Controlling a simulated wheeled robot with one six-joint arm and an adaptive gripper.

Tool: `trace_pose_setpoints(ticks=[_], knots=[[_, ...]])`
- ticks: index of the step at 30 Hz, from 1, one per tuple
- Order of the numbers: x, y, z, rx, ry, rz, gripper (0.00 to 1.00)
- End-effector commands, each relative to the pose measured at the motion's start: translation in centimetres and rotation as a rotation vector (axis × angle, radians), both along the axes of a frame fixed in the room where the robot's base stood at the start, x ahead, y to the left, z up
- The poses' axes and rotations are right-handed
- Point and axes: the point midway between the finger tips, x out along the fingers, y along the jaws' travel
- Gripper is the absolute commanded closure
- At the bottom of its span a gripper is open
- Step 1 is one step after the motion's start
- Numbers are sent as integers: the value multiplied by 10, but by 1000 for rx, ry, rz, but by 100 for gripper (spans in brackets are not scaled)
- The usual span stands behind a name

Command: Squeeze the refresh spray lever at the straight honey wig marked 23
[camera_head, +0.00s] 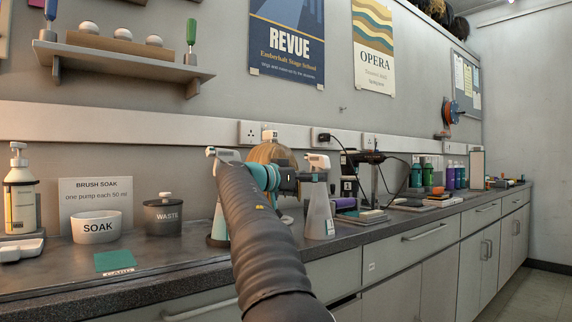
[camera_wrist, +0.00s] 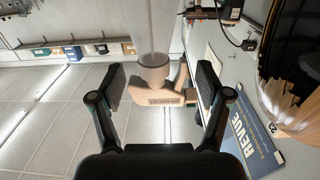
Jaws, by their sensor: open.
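A spray bottle (camera_head: 318,212) with a clear grey body and a pale head (camera_head: 317,161) stands on the counter, just right of my gripper (camera_head: 308,178). In the upside-down wrist view, its pale head and lever (camera_wrist: 165,97) appear between the two open fingers of my gripper (camera_wrist: 162,85), with gaps at both sides. I cannot tell whether a finger touches the lever. A straight honey wig (camera_head: 268,152) stands behind my arm, partly hidden; it also shows at the right of the wrist view (camera_wrist: 288,105).
Another spray bottle (camera_head: 219,225) stands left, partly behind my arm. Black stands, flat boxes (camera_head: 362,216) and several bottles (camera_head: 428,173) crowd the counter to the right.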

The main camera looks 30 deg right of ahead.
Motion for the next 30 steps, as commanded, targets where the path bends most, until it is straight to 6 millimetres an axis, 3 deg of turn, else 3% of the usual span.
trace_pose_setpoints(ticks=[15,30], knots=[[-2,34,0,0,-1,0,23],[-2,43,0,0,0,2,23]])
